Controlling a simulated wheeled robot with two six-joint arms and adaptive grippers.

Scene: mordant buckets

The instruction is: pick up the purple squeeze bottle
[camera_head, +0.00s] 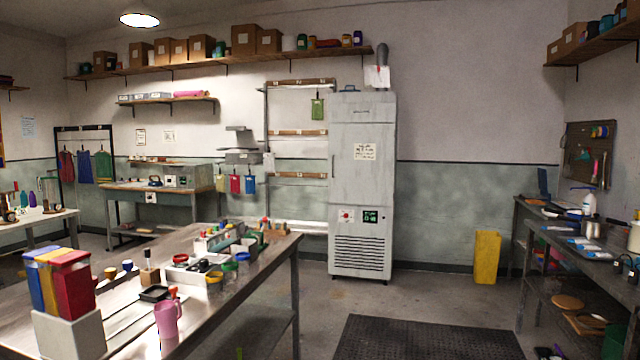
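A small purple bottle-like shape (33,199) stands on the white-topped table (40,217) at the far left. It is upright next to a teal one (24,199). It is too small to tell for sure whether it is a squeeze bottle. A pink-mauve jug-like vessel (167,319) stands on the near steel table (205,322), with a red part at its top. Neither of my grippers is in view.
The near steel table is crowded with jars, tubs and a white block (70,335) bearing blue, yellow and red boxes. A dark floor mat (425,338) lies in the open middle floor. A right-hand bench (570,240) and a tall grey cabinet (362,185) border it.

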